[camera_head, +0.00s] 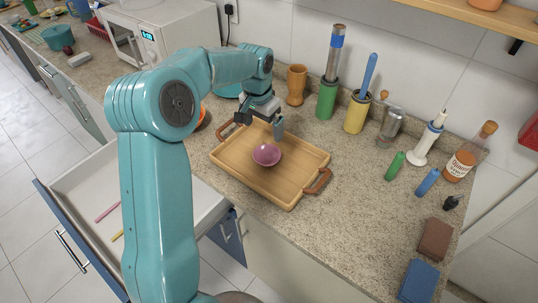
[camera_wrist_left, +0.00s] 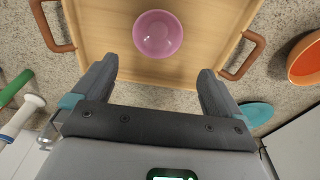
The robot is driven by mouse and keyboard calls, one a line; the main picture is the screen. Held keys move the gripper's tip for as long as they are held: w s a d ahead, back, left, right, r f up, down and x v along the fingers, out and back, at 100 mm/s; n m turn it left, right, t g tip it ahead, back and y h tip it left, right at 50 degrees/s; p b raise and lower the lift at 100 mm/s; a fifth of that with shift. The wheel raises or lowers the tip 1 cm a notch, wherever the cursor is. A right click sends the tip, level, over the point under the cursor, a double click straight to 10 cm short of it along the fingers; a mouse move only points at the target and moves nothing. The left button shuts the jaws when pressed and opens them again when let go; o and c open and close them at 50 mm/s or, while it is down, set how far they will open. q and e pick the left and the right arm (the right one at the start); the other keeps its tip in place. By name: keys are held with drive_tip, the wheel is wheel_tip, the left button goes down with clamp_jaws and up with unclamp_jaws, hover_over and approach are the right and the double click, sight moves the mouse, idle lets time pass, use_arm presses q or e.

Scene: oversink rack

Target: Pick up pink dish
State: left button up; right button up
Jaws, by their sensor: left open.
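The pink dish (camera_head: 266,154) is a small round bowl. It sits upright on a wooden tray (camera_head: 285,192) with brown handles on the counter. It also shows in the left wrist view (camera_wrist_left: 157,34), ahead of the fingers and roughly centred between them. My left gripper (camera_head: 262,118) is open and empty above the back part of the tray, apart from the dish. Its two fingers also show in the left wrist view (camera_wrist_left: 152,82). My right gripper is not in view.
Behind the tray stand a brown wooden cup (camera_head: 296,85), a green holder (camera_head: 327,98) and a yellow holder (camera_head: 357,112). Several bottles stand to the right. An orange bowl (camera_wrist_left: 305,60) lies near the tray. An open drawer (camera_head: 85,195) is at left below the counter.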

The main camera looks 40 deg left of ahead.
use_arm(q)
approach(267, 159)
drive_tip(key=shift+a+f+p, duration=0.15)
drive_tip(key=shift+p, duration=0.2)
drive_tip(key=shift+w+a+f, duration=0.1)
drive_tip(key=shift+w+f, duration=0.05)
drive_tip(key=shift+f, duration=0.2)
drive_tip(key=f, duration=0.1)
drive_tip(key=f+p, duration=0.1)
drive_tip(key=f, duration=0.1)
drive_tip(key=f+p, duration=0.1)
drive_tip(key=shift+w+d+f, duration=0.15)
drive_tip(key=shift+w+d, duration=0.05)
drive_tip(key=shift+d, duration=0.05)
drive_tip(key=shift+w+a+f, duration=0.15)
drive_tip(key=shift+w+f, duration=0.05)
drive_tip(key=shift+f, duration=0.2)
drive_tip(key=shift+r, duration=0.1)
drive_tip(key=shift+s+d, duration=0.15)
drive_tip(key=shift+d, duration=0.05)
drive_tip(key=c, duration=0.3)
drive_tip(key=shift+r, duration=0.1)
drive_tip(key=c, duration=0.4)
drive_tip(key=shift+a, duration=0.15)
